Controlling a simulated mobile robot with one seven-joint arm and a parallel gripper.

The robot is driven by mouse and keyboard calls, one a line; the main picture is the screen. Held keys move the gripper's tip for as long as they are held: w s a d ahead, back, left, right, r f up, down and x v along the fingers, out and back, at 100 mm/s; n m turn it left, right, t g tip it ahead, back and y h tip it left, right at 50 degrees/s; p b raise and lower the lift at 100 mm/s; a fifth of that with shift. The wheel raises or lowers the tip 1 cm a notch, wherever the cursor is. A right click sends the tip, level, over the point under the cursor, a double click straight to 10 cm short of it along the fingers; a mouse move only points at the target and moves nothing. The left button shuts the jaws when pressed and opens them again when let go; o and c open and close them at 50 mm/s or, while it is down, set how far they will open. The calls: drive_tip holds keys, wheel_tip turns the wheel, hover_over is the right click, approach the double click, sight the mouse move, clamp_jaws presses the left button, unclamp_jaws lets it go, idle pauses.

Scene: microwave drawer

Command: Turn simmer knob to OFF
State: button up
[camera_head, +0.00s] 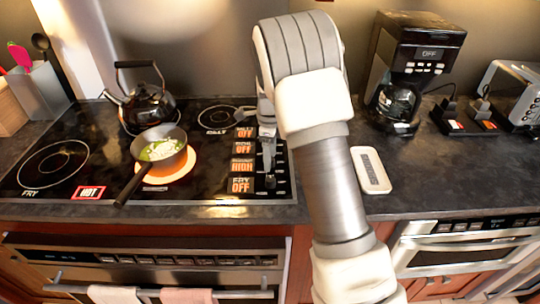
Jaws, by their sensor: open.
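The black cooktop (100,150) has a column of label tiles at its right side. The third tile from the back, the simmer label (242,166), reads HIGH; the others read OFF. My gripper (268,160) comes down just right of these labels, over the knob column, beside the simmer row. It is open. The simmer knob itself is hidden or too small to make out behind the fingers; I cannot tell whether they touch it. A small dark knob (270,182) shows just in front, by the fry label (241,185).
A dark pan (159,152) with food sits on a glowing orange burner, its handle toward the front. A black kettle (148,103) stands behind it.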

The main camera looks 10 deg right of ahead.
clamp_jaws()
